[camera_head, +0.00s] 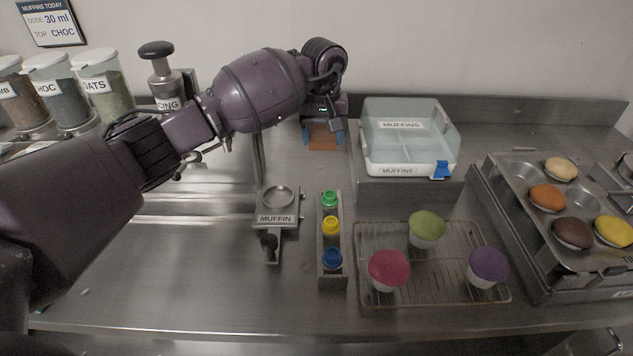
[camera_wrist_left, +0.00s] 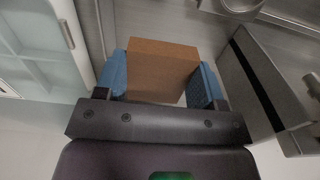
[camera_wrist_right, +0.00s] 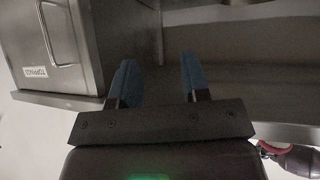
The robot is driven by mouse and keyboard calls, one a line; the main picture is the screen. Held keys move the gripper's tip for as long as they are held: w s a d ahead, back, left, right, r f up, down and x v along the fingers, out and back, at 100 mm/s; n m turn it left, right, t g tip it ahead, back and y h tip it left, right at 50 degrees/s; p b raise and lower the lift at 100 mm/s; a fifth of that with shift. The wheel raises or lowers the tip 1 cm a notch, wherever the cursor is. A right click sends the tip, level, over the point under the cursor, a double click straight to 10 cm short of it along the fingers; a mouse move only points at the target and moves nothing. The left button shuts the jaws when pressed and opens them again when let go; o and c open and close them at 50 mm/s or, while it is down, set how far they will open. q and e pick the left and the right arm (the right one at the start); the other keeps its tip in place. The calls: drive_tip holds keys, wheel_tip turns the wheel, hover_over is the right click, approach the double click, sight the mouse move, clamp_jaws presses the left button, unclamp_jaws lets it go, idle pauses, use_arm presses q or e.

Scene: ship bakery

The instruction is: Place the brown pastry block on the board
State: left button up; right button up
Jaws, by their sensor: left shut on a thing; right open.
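My left gripper (camera_head: 323,136) reaches to the back of the counter in the head view and points down. Its blue fingers are shut on the brown pastry block (camera_head: 322,145), one on each side. The block also shows between the fingers in the left wrist view (camera_wrist_left: 162,66). I cannot tell whether the block touches the surface below it. I cannot make out a board for certain; the arm and block hide part of that spot. My right gripper (camera_wrist_right: 158,78) is open and empty in the right wrist view, and is out of the head view.
A clear muffin box (camera_head: 410,140) stands right of the left gripper. The muffin scale (camera_head: 278,212) and a rack of coloured bottles (camera_head: 331,270) are in front. A wire rack (camera_head: 440,297) with muffins and a muffin tin (camera_head: 515,185) are at right.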

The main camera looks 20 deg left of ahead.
use_arm(q)
drive_tip(key=b, duration=0.1)
approach(322, 187)
drive_tip(key=shift+s+f, duration=0.1)
drive_tip(key=shift+f, duration=0.4)
drive_tip(key=shift+f+b, duration=0.35)
drive_tip(key=shift+f, duration=0.05)
wheel_tip(322, 187, down, 5)
drive_tip(key=shift+b, duration=0.75)
drive_tip(key=shift+f, duration=0.2)
drive_tip(key=shift+r, duration=0.1)
use_arm(e)
drive_tip(key=shift+w+a+f, duration=0.15)
drive_tip(key=shift+w+f, duration=0.15)
drive_tip(key=shift+f, duration=0.25)
drive_tip(key=shift+w+a+f, duration=0.1)
drive_tip(key=shift+w+f, duration=0.15)
drive_tip(key=shift+f, duration=0.25)
drive_tip(key=shift+f, duration=0.1)
